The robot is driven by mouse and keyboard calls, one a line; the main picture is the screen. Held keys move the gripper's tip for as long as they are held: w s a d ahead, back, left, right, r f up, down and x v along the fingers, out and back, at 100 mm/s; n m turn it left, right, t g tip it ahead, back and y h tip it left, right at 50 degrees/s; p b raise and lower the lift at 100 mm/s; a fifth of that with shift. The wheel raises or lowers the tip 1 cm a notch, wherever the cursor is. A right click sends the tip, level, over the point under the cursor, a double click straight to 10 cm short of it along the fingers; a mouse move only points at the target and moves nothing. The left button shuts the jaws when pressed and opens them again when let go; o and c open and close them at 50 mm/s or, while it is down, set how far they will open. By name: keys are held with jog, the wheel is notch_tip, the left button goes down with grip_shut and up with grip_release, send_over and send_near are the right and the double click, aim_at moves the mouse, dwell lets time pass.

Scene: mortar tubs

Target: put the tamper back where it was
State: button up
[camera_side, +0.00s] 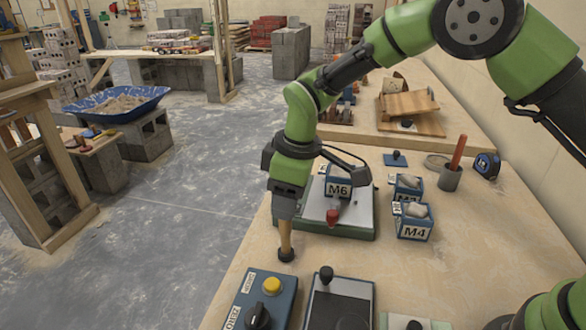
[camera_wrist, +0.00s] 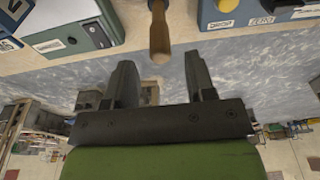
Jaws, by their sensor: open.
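In the wrist view, the tamper's handle (camera_wrist: 159,35) shows between and just beyond my open gripper (camera_wrist: 160,62), with a gap to each finger. The side view does not show clearly how far the fingers overlap the handle.
A green-edged scale (camera_side: 350,235) carries tub M6 (camera_side: 338,187) behind the tamper. Tub M4 (camera_side: 413,222) stands to the right. A cup (camera_side: 450,178) holds a red-handled tool.

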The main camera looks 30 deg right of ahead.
jog(key=s+d+r+m+t, duration=0.1)
jog(key=s+d+r+m, duration=0.3)
jog(key=r, duration=0.5)
jog(key=s+d+r+m+t, duration=0.2)
jog(key=s+d+r, duration=0.3)
jog(key=r, duration=0.5)
jog(key=s+d+m+t, duration=0.3)
jog(key=s+m, duration=0.4)
jog(key=s, duration=0.8)
jog(key=shift+d+y, duration=0.15)
jog(key=shift+y, duration=0.25)
